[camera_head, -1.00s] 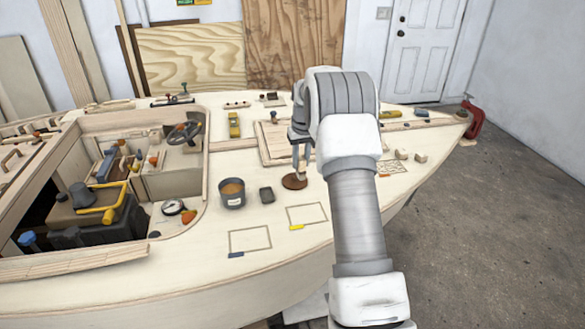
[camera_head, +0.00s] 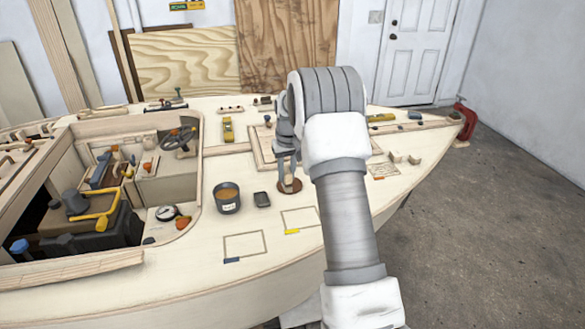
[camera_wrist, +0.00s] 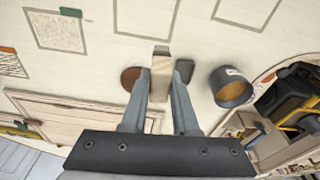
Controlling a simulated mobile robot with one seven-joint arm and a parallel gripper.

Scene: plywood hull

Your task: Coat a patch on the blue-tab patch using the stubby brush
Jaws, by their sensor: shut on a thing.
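My gripper (camera_head: 288,168) is shut on a pale wooden handle, which I take to be the stubby brush (camera_wrist: 158,88). It is held over the deck beside the round brown disc (camera_wrist: 131,80); in the head view the fingers overlap the disc (camera_head: 290,186). The brush's end looks grey, but its bristles are not clear. The blue-tab patch (camera_head: 245,246) is a bare outlined rectangle near the front edge, its blue tab (camera_head: 231,260) at its lower left. The gripper is beyond it, up and to the right. A dark pot (camera_head: 227,198) with amber contents stands left of the gripper.
A small dark block (camera_head: 262,200) lies between pot and disc. A yellow-tab patch (camera_head: 300,218) lies right of the blue-tab one, partly behind my arm. The cockpit opening with an engine (camera_head: 85,235) is at left. Another outlined patch (camera_wrist: 57,32) shows in the wrist view.

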